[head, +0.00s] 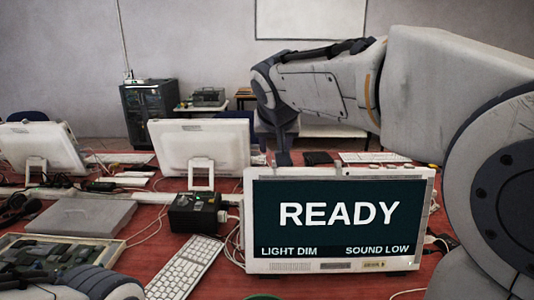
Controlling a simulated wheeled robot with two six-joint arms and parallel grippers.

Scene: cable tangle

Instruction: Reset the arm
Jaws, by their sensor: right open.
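My right arm comes in from the right and reaches across the upper part of the head view. Its gripper (284,157) hangs down at the arm's far end, just behind the top left edge of a monitor. The gripper is open, and I see nothing held in it. The monitor (340,217) faces me and reads "READY", "LIGHT DIM" and "SOUND LOW". A rounded part of my left arm shows at the bottom left, and its gripper is outside the view.
A black box (197,212) with cables stands left of the monitor, with a white keyboard (185,267) in front. A closed grey laptop (82,216) and a tray of dark parts (55,252) lie at left. Two white monitors (201,145) face away. Bare red tabletop (310,287) shows in front.

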